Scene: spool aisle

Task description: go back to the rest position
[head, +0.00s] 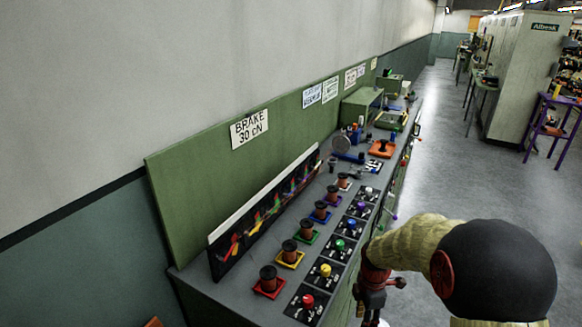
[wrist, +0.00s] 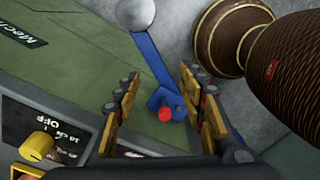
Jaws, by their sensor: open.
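My gripper (head: 371,306) hangs at the lower right of the head view, just off the front edge of the workbench (head: 222,292). In the wrist view my gripper (wrist: 161,78) has its two fingers spread, with nothing held between them. Beyond the fingers is a blue crank bar (wrist: 150,58) with a red cap and a pale grey ball (wrist: 133,14) at its far end. The bar lies against the green bench front (wrist: 70,75). I cannot tell whether a finger touches it. The fingertips are small and partly unclear in the head view.
Brown spools stand in a row on coloured bases, such as the red base (head: 270,291). Knobs line the bench's front edge, including a yellow knob (head: 325,269), which also shows in the wrist view (wrist: 37,146). The aisle floor (head: 440,130) is open. A purple stand (head: 551,128) is far right.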

